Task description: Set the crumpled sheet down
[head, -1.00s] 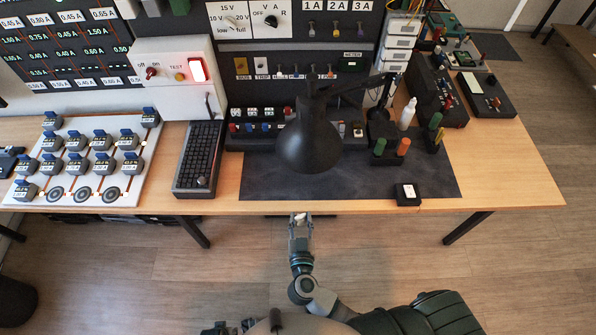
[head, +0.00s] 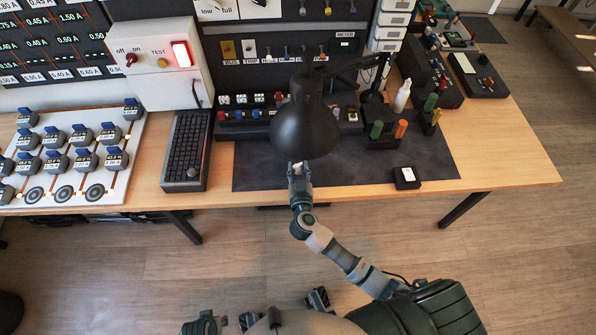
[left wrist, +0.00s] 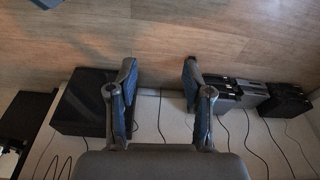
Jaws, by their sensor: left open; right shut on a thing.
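My right gripper (head: 298,168) is over the front part of the dark mat (head: 410,170), just below the black lamp head (head: 304,130) in the head view. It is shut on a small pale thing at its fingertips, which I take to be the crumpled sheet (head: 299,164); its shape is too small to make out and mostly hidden. I cannot tell its height above the mat. My left gripper (left wrist: 159,75) is open and empty in the left wrist view, with floor and dark boxes beyond it.
A keyboard-like black panel (head: 186,152) lies left of the mat. A small black box with a white top (head: 406,177) sits at the mat's front right. A holder with coloured cylinders (head: 384,140) and a white bottle (head: 402,96) stand behind it. The mat's right middle is clear.

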